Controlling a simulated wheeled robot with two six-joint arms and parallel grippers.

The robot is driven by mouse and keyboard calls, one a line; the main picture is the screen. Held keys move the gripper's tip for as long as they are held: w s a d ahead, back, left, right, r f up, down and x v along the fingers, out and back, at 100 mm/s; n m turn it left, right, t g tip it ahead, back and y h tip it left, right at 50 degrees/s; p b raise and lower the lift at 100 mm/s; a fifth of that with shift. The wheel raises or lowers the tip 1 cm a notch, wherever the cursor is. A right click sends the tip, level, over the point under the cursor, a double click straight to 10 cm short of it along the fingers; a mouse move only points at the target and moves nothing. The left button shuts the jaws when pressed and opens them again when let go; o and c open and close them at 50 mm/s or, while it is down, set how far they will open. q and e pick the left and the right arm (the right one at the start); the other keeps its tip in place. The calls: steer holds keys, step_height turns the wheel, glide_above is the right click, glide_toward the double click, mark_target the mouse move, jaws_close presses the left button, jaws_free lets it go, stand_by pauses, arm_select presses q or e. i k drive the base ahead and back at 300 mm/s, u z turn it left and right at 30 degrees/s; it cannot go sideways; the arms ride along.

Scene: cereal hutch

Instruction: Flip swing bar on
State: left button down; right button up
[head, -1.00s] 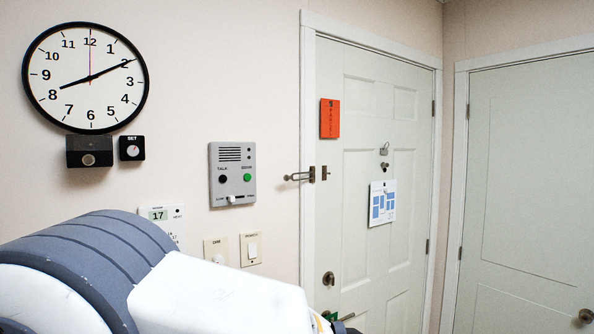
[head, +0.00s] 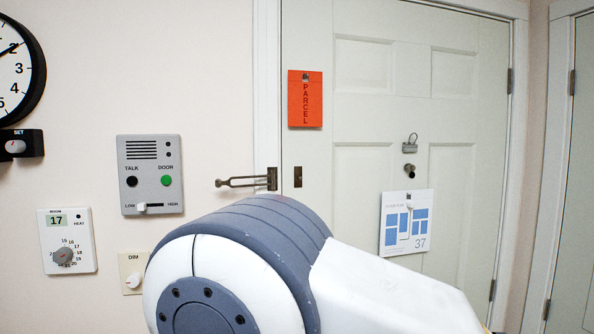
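The swing bar (head: 243,182) is a dark metal loop on the door frame, left of the door. It points left, away from the door, along the wall. Its hinge plate sits on the white frame. A small dark catch plate (head: 298,176) is on the door (head: 345,150) just to the right, apart from the bar. The door looks closed. A white and grey arm of mine fills the bottom middle, below the bar. Neither gripper shows in the head view.
An intercom panel (head: 150,174), a thermostat (head: 67,241) and a dimmer (head: 133,273) are on the wall at left. Part of a clock (head: 15,70) shows at far left.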

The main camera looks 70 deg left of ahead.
mark_target(218, 183)
steer(key=i, duration=0.65)
steer(key=u, duration=2.7)
